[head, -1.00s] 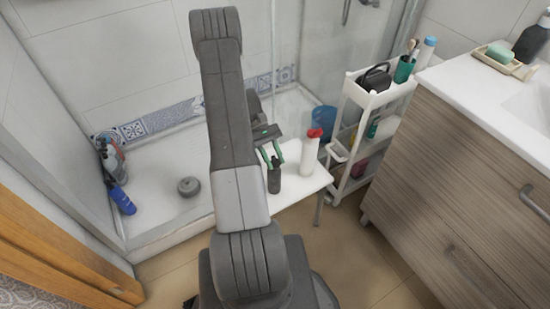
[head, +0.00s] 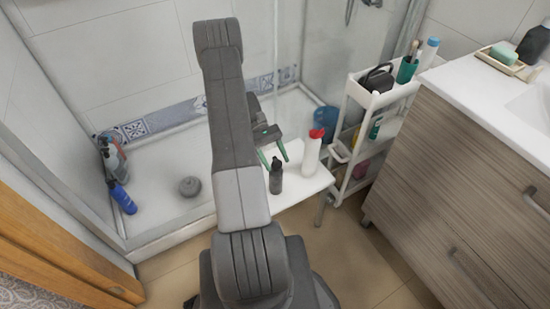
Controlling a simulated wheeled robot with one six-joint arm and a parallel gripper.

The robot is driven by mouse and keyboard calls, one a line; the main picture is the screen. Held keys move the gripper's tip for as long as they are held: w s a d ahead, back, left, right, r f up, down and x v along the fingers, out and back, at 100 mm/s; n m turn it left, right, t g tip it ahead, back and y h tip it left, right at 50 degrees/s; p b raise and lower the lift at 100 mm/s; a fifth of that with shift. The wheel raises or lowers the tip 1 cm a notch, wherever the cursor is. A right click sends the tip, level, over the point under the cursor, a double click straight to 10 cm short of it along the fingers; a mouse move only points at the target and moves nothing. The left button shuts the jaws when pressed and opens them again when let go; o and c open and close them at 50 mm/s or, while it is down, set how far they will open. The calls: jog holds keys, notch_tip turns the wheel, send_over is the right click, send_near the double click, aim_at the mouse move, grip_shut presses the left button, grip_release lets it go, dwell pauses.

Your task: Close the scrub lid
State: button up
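My gripper (head: 274,157) hangs over the white bench, with its two green-edged fingers apart and nothing seen between them. A small dark bottle (head: 276,180) stands upright on the white bench (head: 299,188), just below and in front of the fingers in this view. A white bottle with a red cap (head: 311,156) stands upright to the right of the gripper. I cannot tell which item is the scrub, and no open lid can be made out. My arm hides the left part of the bench.
A white shelf cart (head: 356,93) with toiletries stands right of the bench, and the wooden vanity (head: 445,165) is beyond it. A blue bucket (head: 326,119) is behind the bench.

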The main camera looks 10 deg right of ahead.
aim_at(275, 158)
jog(key=shift+r, duration=0.1)
notch_tip(275, 158, up, 10)
jog(key=shift+p, duration=0.5)
jog(key=shift+c, duration=0.2)
